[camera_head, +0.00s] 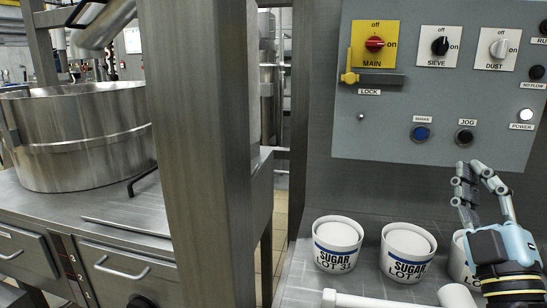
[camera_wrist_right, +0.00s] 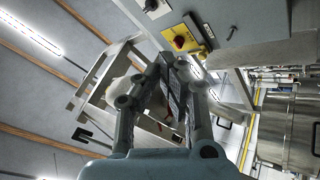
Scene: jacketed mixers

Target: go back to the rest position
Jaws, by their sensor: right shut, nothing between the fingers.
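My right gripper (camera_head: 470,172) is shut and empty, its fingers pointing up just below the grey control panel (camera_head: 390,135). It stands below the JOG button (camera_head: 464,136) and the POWER lamp (camera_head: 526,115), seemingly apart from them. In the right wrist view the two fingers of this gripper (camera_wrist_right: 176,62) are close together with nothing between them. My left gripper does not show in either view.
White sugar buckets (camera_head: 337,243) stand on a steel ledge below the panel, one partly behind my right gripper. A steel post (camera_head: 205,150) rises left of them. A jacketed steel vessel (camera_head: 85,135) stands on the left bench.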

